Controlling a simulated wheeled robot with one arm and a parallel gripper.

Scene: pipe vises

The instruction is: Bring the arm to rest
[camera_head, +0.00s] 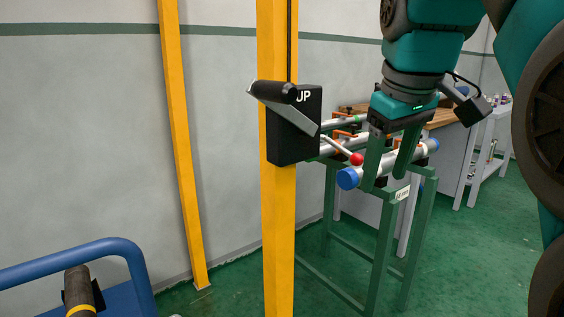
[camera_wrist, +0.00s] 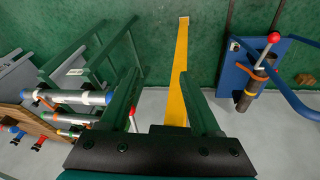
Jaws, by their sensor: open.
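My gripper (camera_head: 386,181) hangs from my teal arm at the upper right of the head view, with its green fingers pointing down. The fingers are apart. In the wrist view my gripper (camera_wrist: 159,75) shows two green fingers spread wide, with nothing between them but the floor and a yellow post behind. In the head view the fingers overlap the pipe with blue end caps (camera_head: 349,178) on the green stand (camera_head: 386,240). I cannot tell whether they touch it.
A yellow post (camera_head: 279,220) carries a black box (camera_head: 294,145) marked "UP" with a lever, left of my gripper. A red-knobbed handle (camera_head: 356,159) sticks out by the stand. A blue frame (camera_head: 130,262) with a dark pipe (camera_head: 78,287) is at lower left. Green floor lies open at lower right.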

